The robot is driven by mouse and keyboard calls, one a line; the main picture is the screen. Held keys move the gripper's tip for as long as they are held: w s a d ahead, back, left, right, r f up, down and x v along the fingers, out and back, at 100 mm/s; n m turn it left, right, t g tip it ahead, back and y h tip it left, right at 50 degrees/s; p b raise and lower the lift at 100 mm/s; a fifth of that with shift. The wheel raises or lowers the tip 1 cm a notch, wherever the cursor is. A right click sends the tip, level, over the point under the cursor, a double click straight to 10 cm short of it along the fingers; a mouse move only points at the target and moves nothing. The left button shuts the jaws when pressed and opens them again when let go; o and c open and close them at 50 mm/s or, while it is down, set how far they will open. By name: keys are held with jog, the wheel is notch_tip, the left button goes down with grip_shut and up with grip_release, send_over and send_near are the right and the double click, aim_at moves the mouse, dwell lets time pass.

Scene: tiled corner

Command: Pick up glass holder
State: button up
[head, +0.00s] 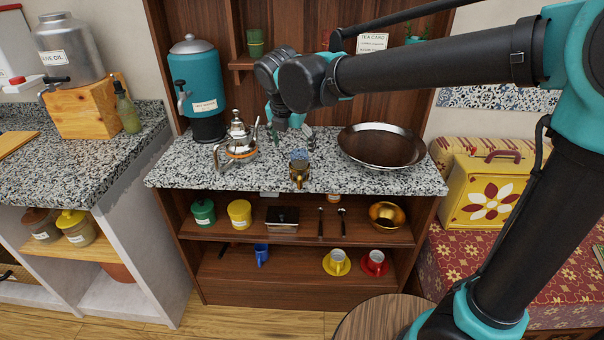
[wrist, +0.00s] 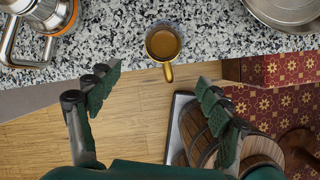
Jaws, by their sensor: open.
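The glass holder looks like a small brass-coloured cup with a handle. It stands upright near the front edge of the granite counter in the head view (head: 299,172). In the wrist view the glass holder (wrist: 163,43) is seen from above, its handle pointing toward the counter's front edge. My gripper (head: 291,136) is above the counter, just behind the cup in the head picture. In the wrist view my gripper (wrist: 157,80) has its two green-padded fingers wide apart with nothing between them. The cup lies beyond the fingertips, roughly centred between them, and I see no contact.
A metal teapot on a stand (head: 237,140) is left of the cup, and a wide dark pan (head: 381,147) is to the right. A teal dispenser (head: 197,88) stands at the back left. Shelves below hold jars, a gold bowl (head: 387,215) and cups.

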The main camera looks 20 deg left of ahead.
aim_at(295, 161)
jog(key=x, duration=0.8)
jog(key=shift+x, duration=2.6)
jog(key=shift+s+d+f, duration=0.1)
jog(key=shift+s+d, duration=0.05)
grip_shut()
